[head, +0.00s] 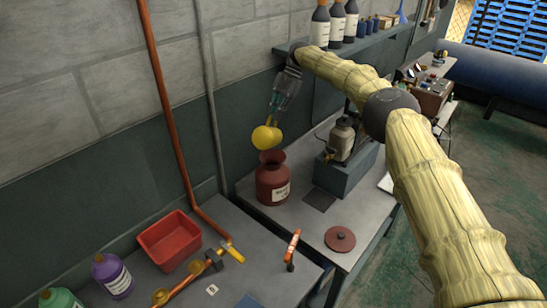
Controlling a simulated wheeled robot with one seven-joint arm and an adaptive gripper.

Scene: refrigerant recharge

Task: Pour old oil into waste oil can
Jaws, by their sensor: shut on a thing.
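The waste oil can (272,190) is a dark red can with a pale label and an open, flared mouth. It stands upright on the grey workbench (300,222) near the wall. My gripper (274,112) points down above the can and is shut on a glossy yellow rounded vessel (267,138). The vessel is just above the can's mouth, and I cannot tell whether they touch. Whether oil is in it or flowing out is too small to tell. A dark red round lid (340,239) with a knob lies flat on the bench, right of the can.
A grey-green box (346,172) with a small bottle unit (341,138) stands right of the can. A shelf (350,48) with bottles is above. A copper pipe (160,90) runs up the wall.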

